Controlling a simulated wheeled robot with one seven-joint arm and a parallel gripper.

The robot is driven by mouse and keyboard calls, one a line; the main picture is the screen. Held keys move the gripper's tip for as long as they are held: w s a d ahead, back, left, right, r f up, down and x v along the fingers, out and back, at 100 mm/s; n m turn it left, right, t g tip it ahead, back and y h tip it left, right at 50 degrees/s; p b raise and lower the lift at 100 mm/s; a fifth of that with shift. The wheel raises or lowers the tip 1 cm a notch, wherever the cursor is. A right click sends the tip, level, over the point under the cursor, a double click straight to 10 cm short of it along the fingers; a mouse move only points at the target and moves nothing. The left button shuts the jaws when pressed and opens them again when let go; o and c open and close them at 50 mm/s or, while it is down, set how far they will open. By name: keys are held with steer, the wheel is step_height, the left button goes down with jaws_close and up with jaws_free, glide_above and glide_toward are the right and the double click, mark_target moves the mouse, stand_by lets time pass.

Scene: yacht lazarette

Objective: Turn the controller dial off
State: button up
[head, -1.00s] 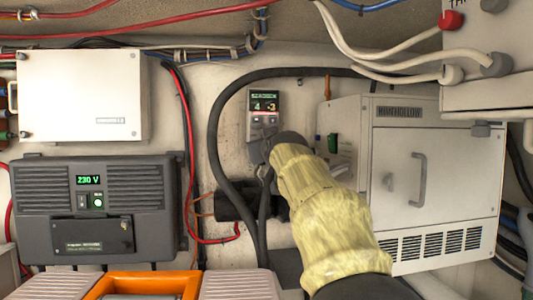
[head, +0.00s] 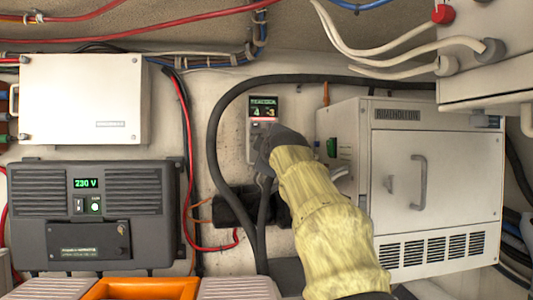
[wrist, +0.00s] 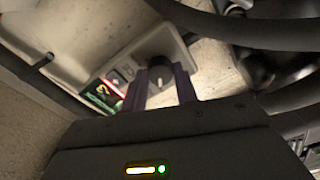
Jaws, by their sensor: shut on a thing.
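The controller (head: 263,110) is a small grey wall unit with a lit green and red display, in the middle of the head view. Its lower part is hidden behind my gripper (head: 268,147). In the wrist view, the controller (wrist: 118,78) shows its lit display and a round dark dial (wrist: 160,66) with a pale pointer mark. My gripper (wrist: 161,80) has one finger on each side of the dial and is shut on it. The exact contact is dim in the wrist view.
A thick black cable (head: 214,140) loops around the controller. A white cabinet with a handle (head: 435,145) stands close on the right. A dark inverter reading 230 V (head: 140,188) and a white box (head: 85,85) are on the left. Switch boxes (head: 490,50) hang at upper right.

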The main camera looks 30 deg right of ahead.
steer(key=shift+n, duration=1.2)
steer(key=shift+f, duration=0.1)
steer(key=o, duration=1)
steer(key=shift+s, duration=0.1)
steer(key=b+v, duration=0.5)
steer(key=v, duration=1.2)
steer(key=shift+s+a+b, duration=0.1)
steer(key=shift+s+b, duration=0.05)
steer(key=shift+b, duration=0.25)
